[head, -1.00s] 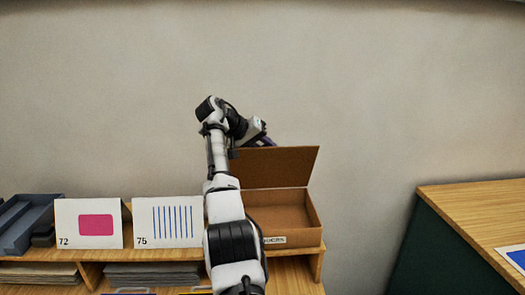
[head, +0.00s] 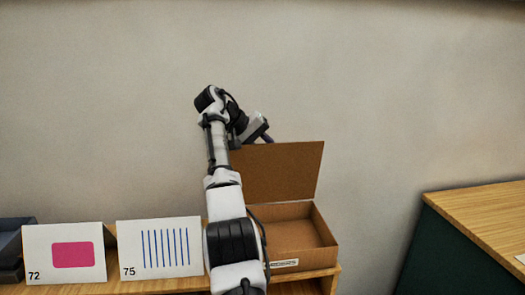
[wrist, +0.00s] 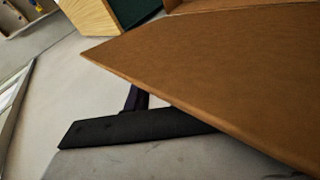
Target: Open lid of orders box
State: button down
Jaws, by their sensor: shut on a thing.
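The orders box (head: 328,246) is a brown cardboard box on the right end of the wooden shelf, with a white label low on its front. Its lid (head: 285,172) stands raised at the back, nearly upright, and the inside shows as empty where I can see it. My gripper (head: 266,138) is at the lid's top edge, shut on it. In the wrist view, the lid (wrist: 230,70) fills the upper right, and a dark finger of my gripper (wrist: 140,100) meets its edge. The other finger is hidden. My arm covers the box's left part.
Card 72 (head: 65,254) with a pink shape and card 75 (head: 160,249) with blue lines stand left of the box. A dark grey tray (head: 14,240) is at far left. A wood-topped green table (head: 480,215) stands at the right. The wall is close behind.

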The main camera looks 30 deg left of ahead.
dwell(0.5)
jog(key=c, duration=1.2)
grip_release()
jog(key=shift+w, duration=0.1)
jog(key=shift+a, duration=0.1)
jog(key=p+v, duration=0.5)
jog(key=v, duration=0.8)
jog(key=shift+a+r, duration=0.15)
jog(key=shift+r, duration=0.15)
